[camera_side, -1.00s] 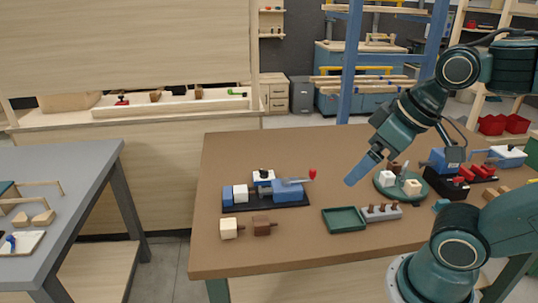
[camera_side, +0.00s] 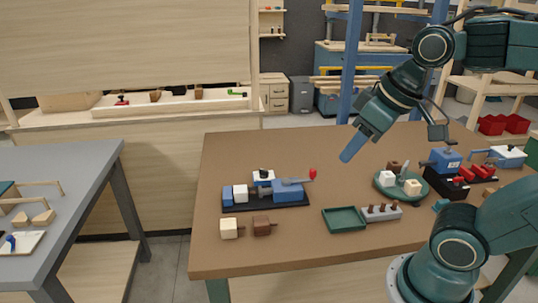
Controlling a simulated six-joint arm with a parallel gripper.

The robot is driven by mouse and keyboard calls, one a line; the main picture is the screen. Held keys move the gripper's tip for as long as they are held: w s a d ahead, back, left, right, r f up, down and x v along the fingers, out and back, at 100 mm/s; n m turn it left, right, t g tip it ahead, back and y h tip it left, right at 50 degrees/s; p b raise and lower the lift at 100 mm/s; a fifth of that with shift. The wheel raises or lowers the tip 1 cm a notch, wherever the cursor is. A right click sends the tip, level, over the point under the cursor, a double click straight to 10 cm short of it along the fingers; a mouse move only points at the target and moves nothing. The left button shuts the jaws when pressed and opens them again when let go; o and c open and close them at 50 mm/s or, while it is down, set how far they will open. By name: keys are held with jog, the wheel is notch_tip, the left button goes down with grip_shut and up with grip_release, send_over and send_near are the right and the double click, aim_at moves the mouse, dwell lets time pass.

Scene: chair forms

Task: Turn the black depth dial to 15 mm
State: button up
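A black fixture base (camera_side: 285,204) on the brown table carries blue and white blocks and a lever with a red knob (camera_side: 312,173). A small black round knob (camera_side: 264,172) sits on a white block at the back of this fixture; it may be the depth dial, but no scale or number can be read. My gripper (camera_side: 346,156) hangs in the air to the right of the fixture and above the table, pointing down and left. It touches nothing. Its blue fingers look like one bar from this side, so their opening cannot be told.
A green round tray (camera_side: 388,190) with white and brown blocks stands to the right. A green rectangular tray (camera_side: 344,227) and a grey peg holder (camera_side: 381,213) lie at the front. A blue machine (camera_side: 445,160) stands farther right. Two loose blocks lie in front of the fixture.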

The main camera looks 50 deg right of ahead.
jog(key=w+d+r+g, duration=0.1)
jog(key=w+d+r, duration=0.2)
jog(key=w, duration=0.8)
jog(key=n+g, duration=0.1)
jog(key=g, duration=0.3)
send_over(266, 171)
notch_tip(266, 171, down, 19)
jog(key=shift+w+d, duration=0.1)
jog(key=shift+d, duration=0.05)
notch_tip(266, 171, down, 14)
jog(key=shift+r, duration=0.15)
jog(key=shift+c, duration=0.4)
grip_shut()
